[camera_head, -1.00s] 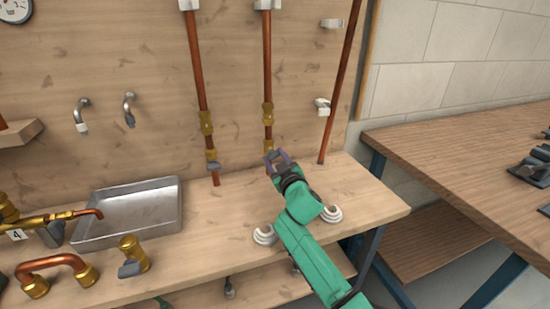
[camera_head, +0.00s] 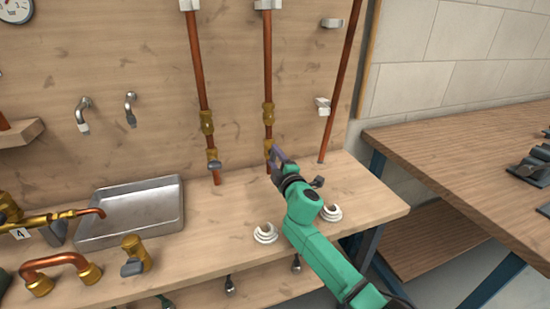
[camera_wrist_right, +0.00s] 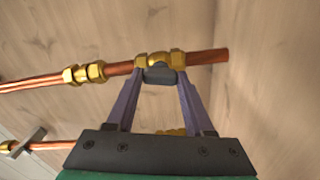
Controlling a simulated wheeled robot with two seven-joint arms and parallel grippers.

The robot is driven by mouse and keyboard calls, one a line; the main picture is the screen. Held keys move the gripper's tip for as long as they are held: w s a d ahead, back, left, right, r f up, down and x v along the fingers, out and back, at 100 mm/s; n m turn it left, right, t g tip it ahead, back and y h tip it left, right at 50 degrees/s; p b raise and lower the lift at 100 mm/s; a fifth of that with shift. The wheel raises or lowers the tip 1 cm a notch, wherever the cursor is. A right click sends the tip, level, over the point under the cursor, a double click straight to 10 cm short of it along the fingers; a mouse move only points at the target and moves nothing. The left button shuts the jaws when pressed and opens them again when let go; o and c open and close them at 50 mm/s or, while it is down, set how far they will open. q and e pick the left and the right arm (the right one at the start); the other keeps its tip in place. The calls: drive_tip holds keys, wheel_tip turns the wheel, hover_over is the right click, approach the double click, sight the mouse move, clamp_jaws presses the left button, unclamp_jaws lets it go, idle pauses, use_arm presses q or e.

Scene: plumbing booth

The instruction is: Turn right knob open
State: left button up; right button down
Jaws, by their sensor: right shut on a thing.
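The right knob (camera_wrist_right: 159,75) is a small dark grey handle on a brass valve of the right copper pipe (camera_head: 267,60). In the right wrist view it sits between the two purple fingers of my right gripper (camera_wrist_right: 158,80), which is shut on it. In the head view my right gripper (camera_head: 277,156) is at the lower end of this pipe and hides the knob; only some brass (camera_head: 268,147) shows beside the fingers. The left copper pipe (camera_head: 196,60) has its own grey knob (camera_head: 215,166). My left gripper is not in view.
A metal tray (camera_head: 130,207) and brass fittings (camera_head: 60,268) are on the left of the bench. Two white ring-shaped fittings (camera_head: 265,233) lie near my right arm. A darker pipe (camera_head: 341,80) stands right of the gripper. A brown table (camera_head: 460,160) is at right.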

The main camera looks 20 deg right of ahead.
drive_tip(key=shift+n, duration=1.3)
drive_tip(key=shift+f, duration=0.1)
drive_tip(key=shift+c, duration=1.4)
unclamp_jaws()
drive_tip(key=shift+s, duration=0.1)
drive_tip(key=shift+s, duration=0.3)
drive_tip(key=s, duration=0.9)
drive_tip(key=s+d, duration=0.1)
drive_tip(key=s, duration=0.4)
drive_tip(key=shift+p, duration=0.3)
drive_tip(key=shift+w, duration=0.1)
